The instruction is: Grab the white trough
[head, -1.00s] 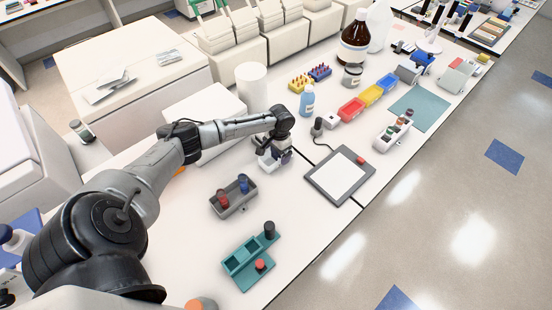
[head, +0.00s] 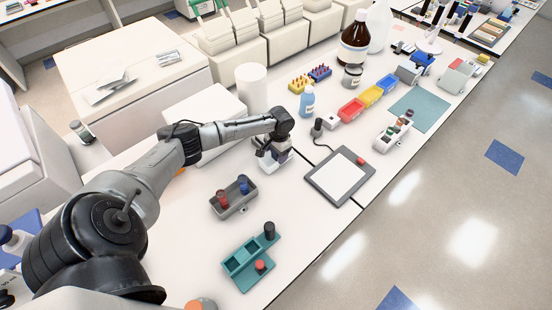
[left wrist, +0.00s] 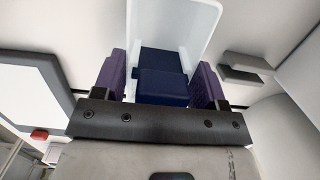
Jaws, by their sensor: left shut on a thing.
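The white trough (left wrist: 205,28) shows in the left wrist view as a pale, open-walled piece between the two purple fingers. Dark blue blocks (left wrist: 161,62) sit within its walls; I cannot tell what they are. My left gripper (left wrist: 163,82) is shut on the trough. In the head view my left gripper (head: 271,158) is at the mid-left of the bench, with the trough (head: 279,165) partly hidden under the wrist. I cannot tell whether the trough touches the bench. My right gripper is in no view.
A grey tray (head: 236,207) with red and blue-capped items stands just in front. A flat dark-framed pad (head: 339,176) lies to the right. A teal rack (head: 238,281) is nearer. A white cylinder (head: 251,88) and blue bottle (head: 307,100) stand behind.

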